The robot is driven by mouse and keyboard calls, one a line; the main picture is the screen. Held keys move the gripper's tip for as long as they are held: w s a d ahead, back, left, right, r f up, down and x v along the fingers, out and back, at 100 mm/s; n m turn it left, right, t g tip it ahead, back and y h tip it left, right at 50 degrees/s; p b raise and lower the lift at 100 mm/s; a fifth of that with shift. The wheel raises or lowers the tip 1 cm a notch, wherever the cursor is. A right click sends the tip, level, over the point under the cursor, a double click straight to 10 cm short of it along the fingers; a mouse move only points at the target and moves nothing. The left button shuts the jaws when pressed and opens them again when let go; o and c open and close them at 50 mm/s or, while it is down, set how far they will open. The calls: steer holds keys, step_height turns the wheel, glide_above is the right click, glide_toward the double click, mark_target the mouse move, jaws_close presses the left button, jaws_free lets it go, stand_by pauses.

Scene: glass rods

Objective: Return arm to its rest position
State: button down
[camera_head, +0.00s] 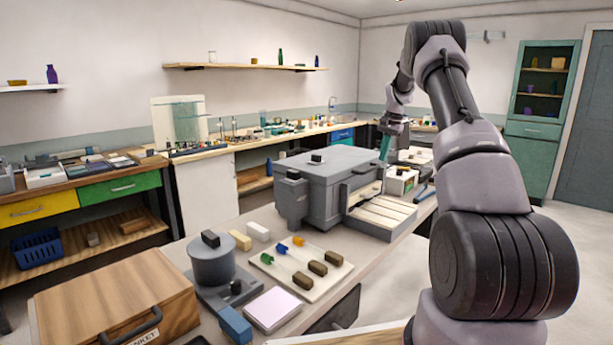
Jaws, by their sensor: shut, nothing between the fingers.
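My arm rises on the right side of the view, bends at the top and hangs down towards the bench. My gripper (385,149), with teal fingers, points down near the right end of the grey box-shaped machine (325,172). It is shut and holds nothing. Whether its tips touch anything below is too small to tell. Three rods with green, blue and orange ends lie on a pale tray (335,276) at the front of the bench, each with a dark brown block near its lower right end.
The bench (372,265) also holds a grey round device (212,262), a pink-topped pad (273,309), a blue block (234,325) and a wooden case (115,300). A white box (401,181) stands close below my gripper. Open floor lies at the right.

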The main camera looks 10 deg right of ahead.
steer(key=s+a+r+n+t, duration=0.1)
steer(key=s+a+r+n, duration=0.1)
steer(key=s+a+r, duration=0.7)
steer(key=s+a+r+n+t, duration=0.15)
steer(key=s+a+r, duration=0.35)
steer(key=s+r, duration=0.65)
steer(key=s+a+f+n+t, duration=0.1)
steer(key=s+a, duration=0.3)
steer(key=s, duration=0.9)
steer(key=s+a+n+t, duration=0.1)
steer(key=s+a, duration=0.3)
steer(key=s, duration=0.9)
steer(key=shift+f+n+t+y, duration=0.3)
steer(key=shift+f+n+t, duration=0.05)
steer(key=shift+t, duration=0.1)
